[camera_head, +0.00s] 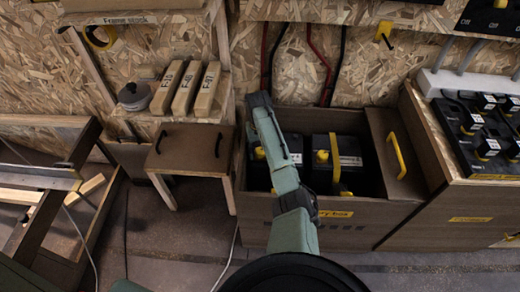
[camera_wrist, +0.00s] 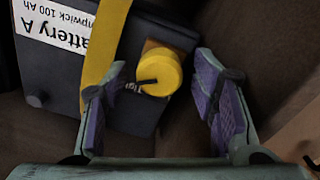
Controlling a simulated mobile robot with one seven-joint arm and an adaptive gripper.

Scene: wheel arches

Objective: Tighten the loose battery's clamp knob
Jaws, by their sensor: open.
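In the wrist view, a dark battery labelled "Battery A" (camera_wrist: 50,75) lies upside down to the picture, with a yellow strap (camera_wrist: 107,35) across it. A yellow clamp knob (camera_wrist: 158,73) with a dark mark stands at its right end. My gripper (camera_wrist: 160,66) is open, its purple-padded fingers on either side of the knob. The left finger is closer to the knob; a clear gap shows on the right. In the head view, two batteries stand in a brown battery box (camera_head: 345,213). The right one's knob (camera_head: 322,156) shows; my arm partly covers the left battery, and my gripper is hidden.
A brown panel with a yellow handle (camera_head: 396,155) is at the box's right end. A cabinet right of it carries black batteries (camera_head: 475,130). A small brown table (camera_head: 187,150) stands left of the box. Red and black cables (camera_head: 320,65) run down the wall behind.

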